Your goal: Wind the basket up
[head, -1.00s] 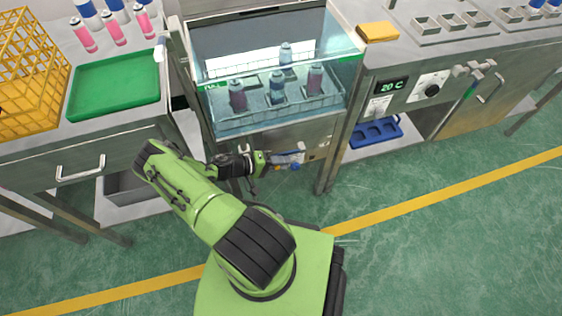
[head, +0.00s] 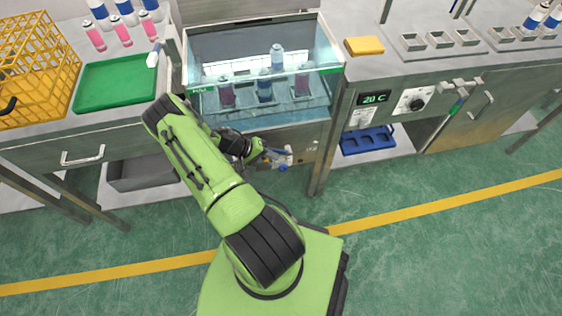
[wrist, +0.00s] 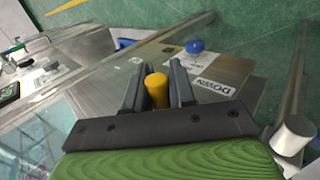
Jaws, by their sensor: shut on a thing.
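The tank (head: 186,62) stands in the middle of the head view, with several cans upright in the basket (head: 283,108) inside it. The basket is seen through the clear tank wall, so its exact height is hard to tell. My gripper (head: 268,152) is at the metal panel below the tank. In the wrist view my gripper (wrist: 155,75) is shut around a yellow cylindrical handle (wrist: 157,90). The handle's far end and mounting are hidden.
A green tray (head: 115,82) and a yellow crate (head: 35,70) are on the left bench. A yellow block (head: 364,46) and a "20 C" display (head: 374,98) are on the right. A blue rack (head: 368,140) sits on the lower shelf. Open floor lies in front.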

